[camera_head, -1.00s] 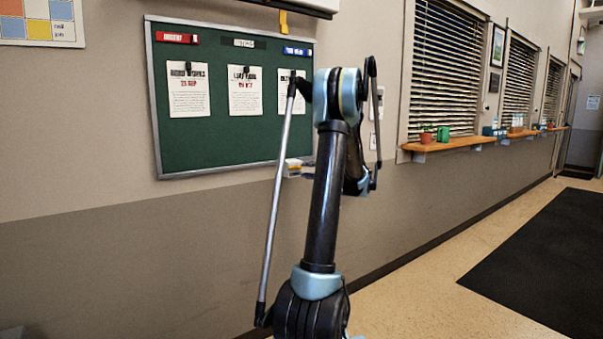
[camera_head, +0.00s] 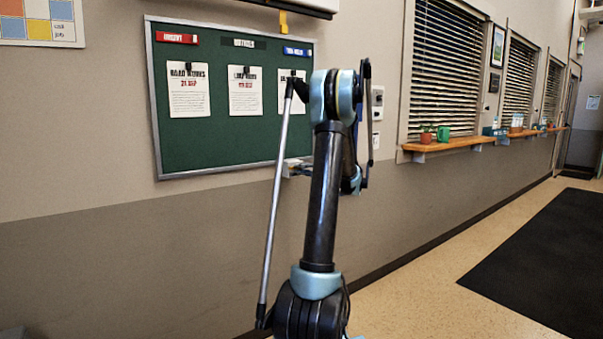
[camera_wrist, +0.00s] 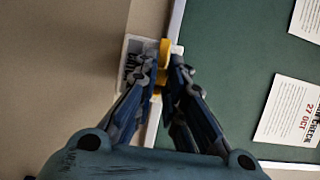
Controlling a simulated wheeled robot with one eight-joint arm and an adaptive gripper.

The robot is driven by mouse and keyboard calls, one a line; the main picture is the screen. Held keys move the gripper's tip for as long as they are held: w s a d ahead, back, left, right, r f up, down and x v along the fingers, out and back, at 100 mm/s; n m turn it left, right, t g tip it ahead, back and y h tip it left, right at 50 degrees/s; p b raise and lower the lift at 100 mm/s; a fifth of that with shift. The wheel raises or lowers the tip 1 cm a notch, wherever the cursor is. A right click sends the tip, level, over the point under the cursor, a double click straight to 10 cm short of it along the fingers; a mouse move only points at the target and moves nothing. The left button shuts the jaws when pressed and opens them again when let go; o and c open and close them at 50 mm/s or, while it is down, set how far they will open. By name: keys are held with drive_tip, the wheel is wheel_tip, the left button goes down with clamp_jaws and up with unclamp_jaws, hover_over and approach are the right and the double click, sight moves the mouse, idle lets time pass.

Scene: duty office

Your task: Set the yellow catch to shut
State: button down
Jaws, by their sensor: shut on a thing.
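The yellow catch (camera_wrist: 164,52) shows in the wrist view on a small white labelled plate (camera_wrist: 132,58), beside the frame of the green board. My gripper (camera_wrist: 163,68) has its two fingers closed in on the catch, with yellow showing between and just beyond the tips. The fingers cover part of the catch, so its exact setting cannot be told. In the head view my arm hides most of the gripper and the catch. A small pale part (camera_head: 293,165) shows there at the board's lower edge.
The green notice board (camera_head: 225,140) carries several pinned notices and coloured labels. A yellow tab (camera_head: 283,22) hangs above it. A wall box (camera_head: 377,98) is right of my arm. A narrow shelf (camera_head: 465,145) with pots runs under the windows. The floor at right is clear, with a dark mat (camera_head: 550,260).

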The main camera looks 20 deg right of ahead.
drive_tip(key=shift+s+a+f, duration=0.1)
drive_tip(key=shift+s+a, duration=0.25)
drive_tip(key=shift+a, duration=0.55)
drive_tip(key=shift+s+a, duration=0.3)
drive_tip(key=shift+a, duration=0.55)
drive_tip(key=c, duration=1.7)
unclamp_jaws()
drive_tip(key=shift+o, duration=0.2)
drive_tip(key=shift+d, duration=0.15)
approach(290, 169)
drive_tip(key=v, duration=0.5)
drive_tip(key=shift+f, duration=0.1)
